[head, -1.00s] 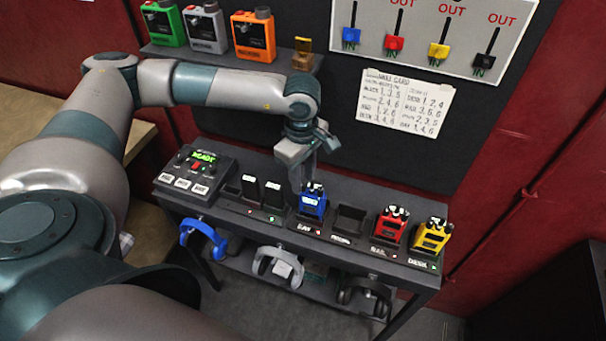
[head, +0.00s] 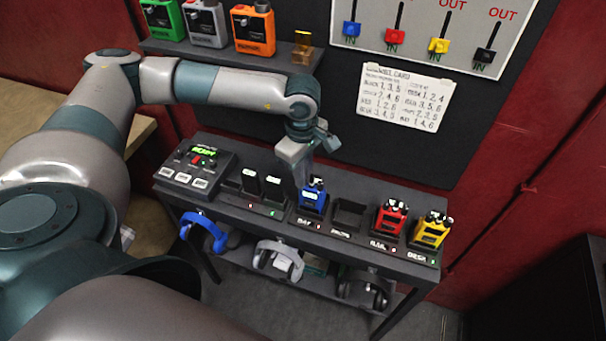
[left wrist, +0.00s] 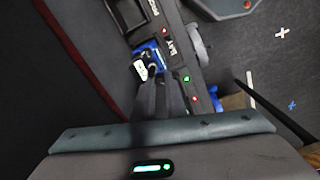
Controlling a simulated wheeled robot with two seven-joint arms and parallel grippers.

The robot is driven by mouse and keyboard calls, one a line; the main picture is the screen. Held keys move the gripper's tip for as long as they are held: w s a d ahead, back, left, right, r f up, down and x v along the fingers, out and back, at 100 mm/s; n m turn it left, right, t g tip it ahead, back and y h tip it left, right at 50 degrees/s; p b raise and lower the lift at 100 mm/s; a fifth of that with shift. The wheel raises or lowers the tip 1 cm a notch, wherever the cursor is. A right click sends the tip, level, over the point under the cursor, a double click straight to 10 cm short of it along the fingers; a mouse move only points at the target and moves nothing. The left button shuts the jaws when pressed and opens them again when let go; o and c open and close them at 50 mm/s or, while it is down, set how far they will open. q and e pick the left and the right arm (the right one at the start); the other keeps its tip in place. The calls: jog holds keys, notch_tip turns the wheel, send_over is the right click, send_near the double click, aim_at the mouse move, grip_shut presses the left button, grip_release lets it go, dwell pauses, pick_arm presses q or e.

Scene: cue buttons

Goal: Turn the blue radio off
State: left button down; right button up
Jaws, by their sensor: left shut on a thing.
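The blue radio (head: 313,201) stands upright in its dock slot on the dark console, with a pale screen on its front. It also shows in the left wrist view (left wrist: 149,52). My left gripper (head: 303,186) reaches down from above at the radio's top. In the left wrist view its dark fingers (left wrist: 160,92) are close together at the radio's top end. It is shut on the radio's top part; the fingers hide which part exactly. My right gripper is not in view.
An empty dock slot (head: 347,217) lies right of the blue radio, then a red radio (head: 391,220) and a yellow radio (head: 431,231). Two dark units stand left of it, beside a control box (head: 196,165). Headphones (head: 203,232) hang below. A card (head: 405,98) is on the wall.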

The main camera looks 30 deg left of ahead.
pick_arm(q)
jog(key=shift+f+n+b, duration=0.25)
jog(key=shift+n+b, duration=0.05)
jog(key=shift+b, duration=0.35)
jog(key=n+b, duration=0.4)
jog(key=b, duration=0.3)
jog(key=shift+n, duration=0.4)
jog(key=shift+r+n+b, duration=0.2)
jog(key=shift+n+b, duration=0.8)
jog(key=shift+b, duration=0.3)
jog(key=c, duration=1.8)
grip_release()
jog(key=shift+o, duration=0.2)
jog(key=shift+r, duration=0.2)
jog(key=shift+r, duration=0.25)
notch_tip(320, 180, up, 17)
jog(key=b, duration=0.3)
jog(key=shift+s+d+f+b, duration=0.15)
jog(key=shift+f+b, duration=0.05)
jog(key=shift+b, duration=0.15)
